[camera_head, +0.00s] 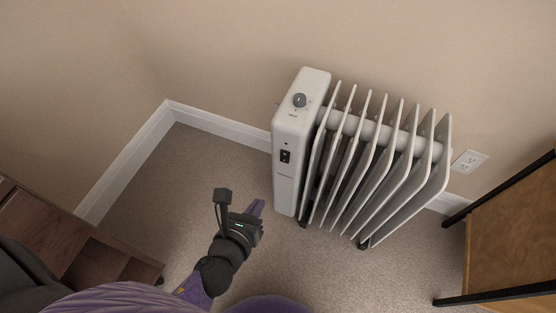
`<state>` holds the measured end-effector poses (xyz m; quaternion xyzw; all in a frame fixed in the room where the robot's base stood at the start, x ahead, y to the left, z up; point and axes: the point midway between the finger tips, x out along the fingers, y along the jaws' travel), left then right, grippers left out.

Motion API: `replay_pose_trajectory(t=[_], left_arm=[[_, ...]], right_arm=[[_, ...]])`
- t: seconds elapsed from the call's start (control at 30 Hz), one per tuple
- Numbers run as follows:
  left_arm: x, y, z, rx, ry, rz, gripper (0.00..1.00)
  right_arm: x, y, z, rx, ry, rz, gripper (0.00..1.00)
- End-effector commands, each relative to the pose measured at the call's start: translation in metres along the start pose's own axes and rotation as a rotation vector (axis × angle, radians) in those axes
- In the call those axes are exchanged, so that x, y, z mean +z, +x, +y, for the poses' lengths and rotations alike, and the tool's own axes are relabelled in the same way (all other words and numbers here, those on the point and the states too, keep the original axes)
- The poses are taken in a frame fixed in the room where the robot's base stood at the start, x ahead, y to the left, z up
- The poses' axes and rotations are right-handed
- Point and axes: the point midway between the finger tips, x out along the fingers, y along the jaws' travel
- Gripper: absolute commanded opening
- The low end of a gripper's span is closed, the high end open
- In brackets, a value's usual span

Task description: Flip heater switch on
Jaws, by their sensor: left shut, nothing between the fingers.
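The white oil heater (295,145) with several fins stands upright on the carpet against the wall. A black switch (285,156) sits on its front end panel. I cannot tell the switch's position at this size. My right gripper does not show.
A dark wooden cabinet (78,238) is at the lower left. A wooden piece with black legs (512,240) stands at the right. A wall outlet (468,161) is right of the heater. Carpet (175,180) is clear left of the heater.

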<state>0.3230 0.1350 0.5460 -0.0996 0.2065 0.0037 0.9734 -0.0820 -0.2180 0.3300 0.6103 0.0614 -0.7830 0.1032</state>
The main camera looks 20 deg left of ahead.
Motion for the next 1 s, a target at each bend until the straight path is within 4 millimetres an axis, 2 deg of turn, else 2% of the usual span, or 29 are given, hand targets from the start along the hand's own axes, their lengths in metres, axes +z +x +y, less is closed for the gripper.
replay_pose_trajectory(t=[0.1,0.17,0.53,0.67,1.0], left_arm=[[-0.004,-0.004,0.000,0.002,0.160,0.001,0.00],[-0.004,-0.004,0.000,0.002,0.200,0.001,0.00],[-0.004,0.001,0.000,0.002,0.213,0.000,0.00],[-0.005,0.022,0.000,0.001,0.213,-0.001,0.00],[-0.009,0.098,0.001,0.002,0.212,0.002,0.00]], right_arm=[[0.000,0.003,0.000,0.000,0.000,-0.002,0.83],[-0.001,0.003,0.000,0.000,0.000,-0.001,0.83],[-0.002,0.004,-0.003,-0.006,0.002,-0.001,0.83],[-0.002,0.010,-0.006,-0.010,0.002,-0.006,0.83],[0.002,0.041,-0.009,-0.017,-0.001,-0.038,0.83]])
